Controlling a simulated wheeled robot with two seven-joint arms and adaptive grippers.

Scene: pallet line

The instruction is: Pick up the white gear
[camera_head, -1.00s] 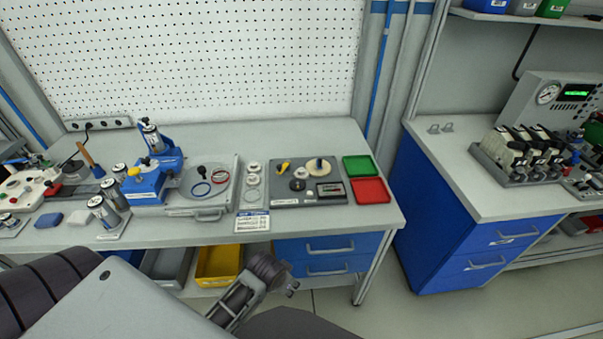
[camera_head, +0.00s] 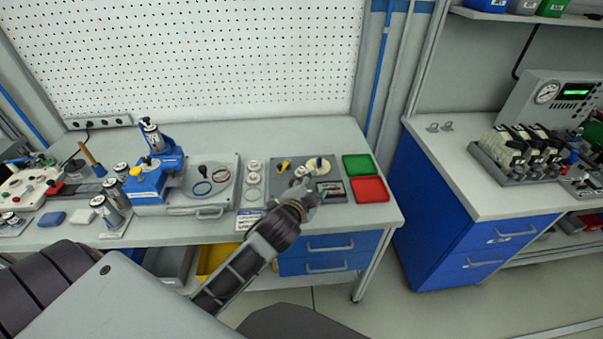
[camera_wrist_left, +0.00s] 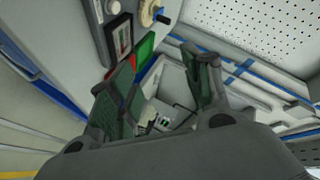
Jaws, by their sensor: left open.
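A small white round part (camera_head: 300,171), which looks like the white gear, lies on the grey tray (camera_head: 278,163) on the bench. Its teeth are too small to make out. A larger cream disc (camera_head: 319,165) lies to its right; it also shows at the top of the left wrist view (camera_wrist_left: 148,12). My left gripper (camera_head: 311,190) is open and empty, over the tray's front part, just in front of the white part. In the left wrist view its two fingers (camera_wrist_left: 162,88) are spread apart with nothing between them. My right gripper is not in view.
A meter (camera_head: 331,191) sits at the tray's right front. Green (camera_head: 358,165) and red (camera_head: 370,190) trays lie to the right. A yellow-handled item (camera_head: 284,165) is on the grey tray. A blue fixture (camera_head: 155,175) stands left. The bench behind the tray is clear.

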